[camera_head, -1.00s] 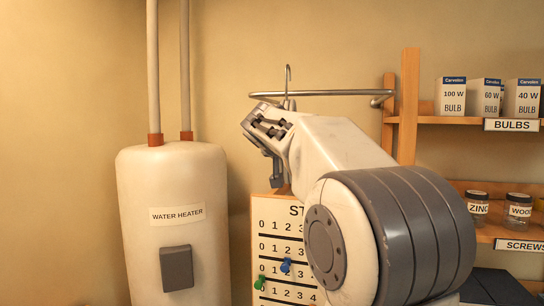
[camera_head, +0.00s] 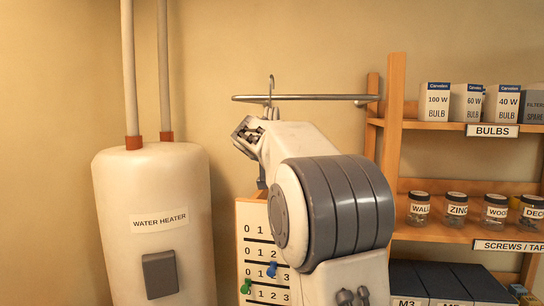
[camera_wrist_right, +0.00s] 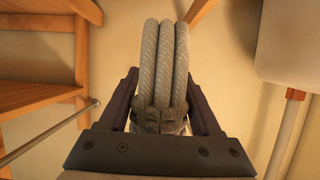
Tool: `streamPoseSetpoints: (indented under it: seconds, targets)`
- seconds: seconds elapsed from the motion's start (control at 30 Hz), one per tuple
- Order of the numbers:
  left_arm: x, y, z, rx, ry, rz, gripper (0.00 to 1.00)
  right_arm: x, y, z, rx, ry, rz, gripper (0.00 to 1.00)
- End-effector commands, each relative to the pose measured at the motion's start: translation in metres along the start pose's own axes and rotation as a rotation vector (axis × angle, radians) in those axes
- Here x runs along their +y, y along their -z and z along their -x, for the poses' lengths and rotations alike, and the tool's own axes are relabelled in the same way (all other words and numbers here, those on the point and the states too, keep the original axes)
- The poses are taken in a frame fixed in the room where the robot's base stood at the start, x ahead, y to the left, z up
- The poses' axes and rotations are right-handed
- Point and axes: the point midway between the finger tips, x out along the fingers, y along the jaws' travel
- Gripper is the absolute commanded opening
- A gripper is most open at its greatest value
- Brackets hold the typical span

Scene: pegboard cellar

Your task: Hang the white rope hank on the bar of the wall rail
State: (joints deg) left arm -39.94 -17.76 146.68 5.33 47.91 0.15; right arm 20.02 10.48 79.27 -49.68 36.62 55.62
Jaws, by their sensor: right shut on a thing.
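The white rope hank (camera_wrist_right: 163,65) fills the middle of the right wrist view, several thick strands bound by a wrapped band. My right gripper (camera_wrist_right: 165,110) is shut on that band. A thin metal hook (camera_head: 270,86) rises above the bar from behind the gripper. I cannot tell whether it belongs to the hank or rests on the bar. The bar (camera_wrist_right: 50,134) also shows left of the gripper in the wrist view. My left gripper is out of view.
A white water heater (camera_head: 155,225) stands at left. A wooden shelf (camera_head: 392,150) with bulb boxes (camera_head: 466,102) and jars (camera_head: 457,203) stands at right. A number board (camera_head: 252,250) with coloured pins is below my arm. Wall space above the bar is clear.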

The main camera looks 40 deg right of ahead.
Motion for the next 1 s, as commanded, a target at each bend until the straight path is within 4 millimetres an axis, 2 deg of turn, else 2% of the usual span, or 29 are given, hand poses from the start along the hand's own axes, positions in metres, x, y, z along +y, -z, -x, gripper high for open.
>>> streamPoseSetpoints:
  seconds: [0.03,0.4,0.5,1.0]
  targets:
    - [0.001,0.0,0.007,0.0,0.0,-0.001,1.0,0.0,0.005,-0.003,0.0,-0.001,0.0,0.0]
    - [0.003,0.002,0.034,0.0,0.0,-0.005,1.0,0.0,0.017,-0.03,0.001,0.0,0.001,0.0]
    - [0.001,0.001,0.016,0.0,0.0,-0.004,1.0,0.0,0.003,-0.035,0.003,0.001,-0.001,0.0]
    - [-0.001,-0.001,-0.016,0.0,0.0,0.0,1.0,0.0,-0.021,-0.044,0.002,0.001,0.0,0.0]
